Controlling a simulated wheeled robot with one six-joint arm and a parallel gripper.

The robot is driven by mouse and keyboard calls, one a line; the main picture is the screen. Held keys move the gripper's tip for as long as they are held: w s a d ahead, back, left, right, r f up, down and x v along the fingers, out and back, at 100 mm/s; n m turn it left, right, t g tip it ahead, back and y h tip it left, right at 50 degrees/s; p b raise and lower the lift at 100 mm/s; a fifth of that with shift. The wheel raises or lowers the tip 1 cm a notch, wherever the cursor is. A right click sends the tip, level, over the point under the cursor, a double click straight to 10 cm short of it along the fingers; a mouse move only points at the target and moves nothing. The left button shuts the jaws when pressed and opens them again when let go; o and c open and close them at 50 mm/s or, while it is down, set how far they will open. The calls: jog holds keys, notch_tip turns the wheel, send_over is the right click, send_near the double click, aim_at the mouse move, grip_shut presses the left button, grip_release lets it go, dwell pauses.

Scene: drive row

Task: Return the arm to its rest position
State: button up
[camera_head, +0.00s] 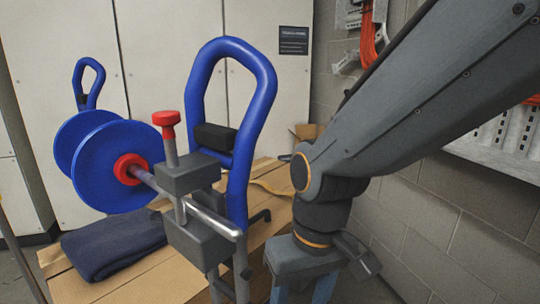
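My arm (425,85) comes in from the upper right and bends at a joint with an orange ring near the middle of the picture. The wrist hangs down from there. My gripper (303,290) points down at the bottom edge, right of the grey clamp stand. Its fingers are cut off by the picture's edge, so I cannot tell whether it is open or shut or holds anything.
White cabinets (165,60) stand behind. A block wall (450,210) with orange cables (368,35) is at right.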

jog(key=s+d+r+m+p, duration=0.1)
jog(key=d+r+m+p, duration=0.1)
jog(key=d+r+p, duration=0.5)
jog(key=s+d+r+m+h+p, duration=0.1)
jog(key=d+r+m+p, duration=0.1)
jog(key=d+r+p, duration=0.5)
notch_tip(320, 180, up, 4)
jog(key=p, duration=0.9)
jog(key=shift+d+r, duration=0.25)
